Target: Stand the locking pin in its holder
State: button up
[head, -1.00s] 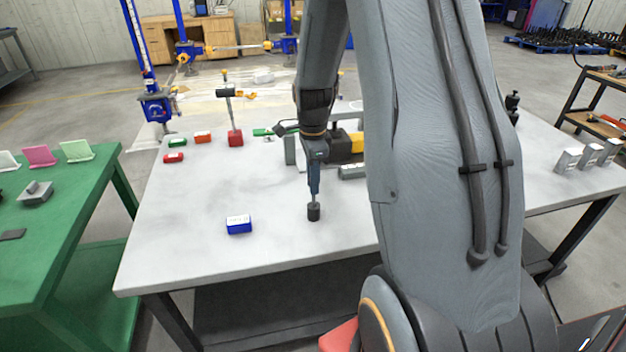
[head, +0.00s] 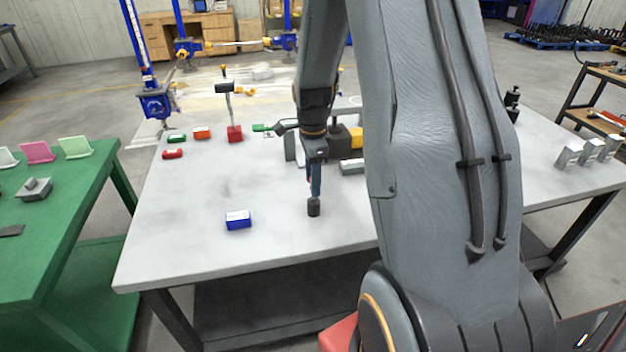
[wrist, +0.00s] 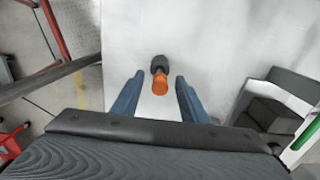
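An upright piece with a dark cylindrical lower part (head: 313,208) stands on the grey table in the head view, directly below my gripper. In the wrist view its dark part and orange top (wrist: 159,87) show between the fingers. I take the piece for the locking pin, but cannot tell whether the dark part belongs to it or is its holder. My gripper (wrist: 160,82) is open, with a blue finger on each side of the orange top and visible gaps. In the head view the fingers (head: 315,183) reach down close above the dark part.
A blue block (head: 238,220) lies left of the piece. Red, green and orange blocks (head: 202,133) and a red-based upright tool (head: 235,133) stand farther back. Grey and yellow equipment (head: 350,140) is behind my gripper. The table's front left is clear. A green table (head: 75,225) stands left.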

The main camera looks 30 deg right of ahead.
jog(key=shift+r+b, duration=1)
jog(key=shift+r, duration=2.85)
jog(key=s+a+f+n+t, duration=0.1)
jog(key=s+a+n, duration=1.4)
jog(key=n, duration=0.6)
jog(key=shift+s+f, duration=0.15)
jog(key=shift+f, duration=0.05)
